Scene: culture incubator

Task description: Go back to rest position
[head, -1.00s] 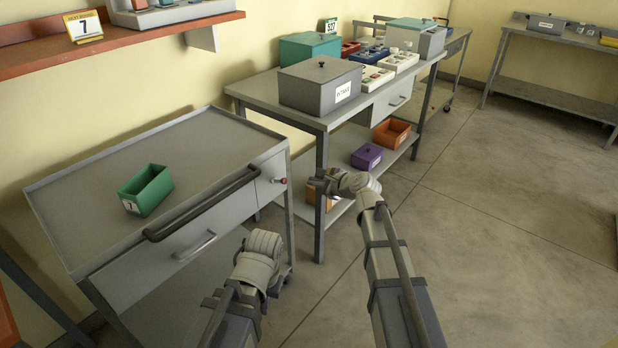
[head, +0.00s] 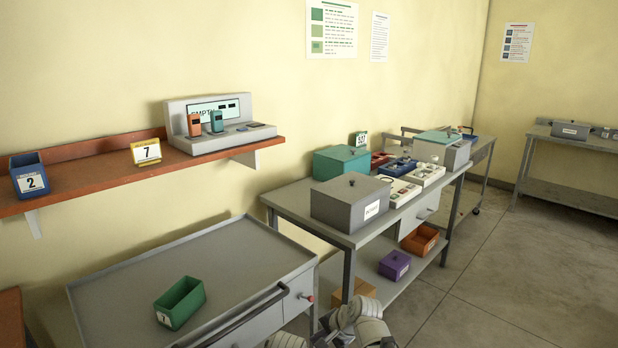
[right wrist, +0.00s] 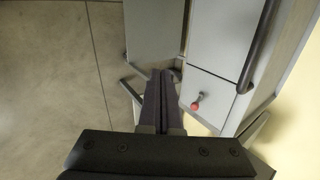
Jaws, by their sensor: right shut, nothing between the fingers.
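My right gripper (head: 322,338) is at the bottom edge of the head view, partly cut off, in front of the grey bench. In the right wrist view its dark fingers (right wrist: 163,75) are together with nothing between them. They point toward the gap beside the grey cart (right wrist: 215,100), apart from its red knob (right wrist: 196,104). Only a rounded piece of my left arm (head: 285,341) shows at the bottom of the head view. The left gripper is out of view.
The cart (head: 190,260) at left holds a green bin (head: 180,303). The grey bench (head: 290,198) carries a grey lidded box (head: 350,202), a teal box (head: 341,163) and trays. A red-brown shelf (head: 90,190) is on the wall. Open floor (head: 520,290) lies at right.

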